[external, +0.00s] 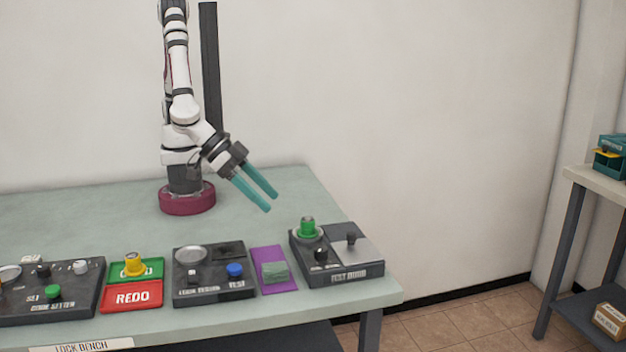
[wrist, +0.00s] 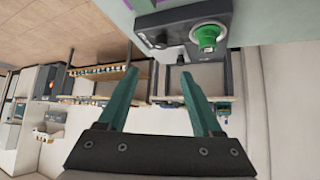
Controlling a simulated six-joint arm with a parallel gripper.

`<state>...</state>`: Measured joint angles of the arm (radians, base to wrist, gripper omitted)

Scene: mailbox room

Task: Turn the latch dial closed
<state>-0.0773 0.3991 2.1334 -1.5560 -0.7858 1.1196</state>
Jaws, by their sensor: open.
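My gripper (external: 272,202) is open and empty, with two teal fingers angled down to the right above the back of the bench; they also show in the wrist view (wrist: 161,76). The dark box marked like "TEST DOOR" (external: 345,275) sits at the bench's right end, apart from the fingers. It carries a green cylinder (external: 307,227) on a round ring, a small black knob (external: 320,255) and a dark knob (external: 351,238) by a grey plate. I cannot tell which one is the latch dial. In the wrist view the green cylinder (wrist: 207,37) lies beyond the right finger.
A box with a blue button (external: 235,270), a purple pad (external: 270,290) with a grey-green block, a green and red tray (external: 132,297) with a yellow piece, and another control box (external: 50,305) line the front. The bench (external: 80,215) behind them is clear.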

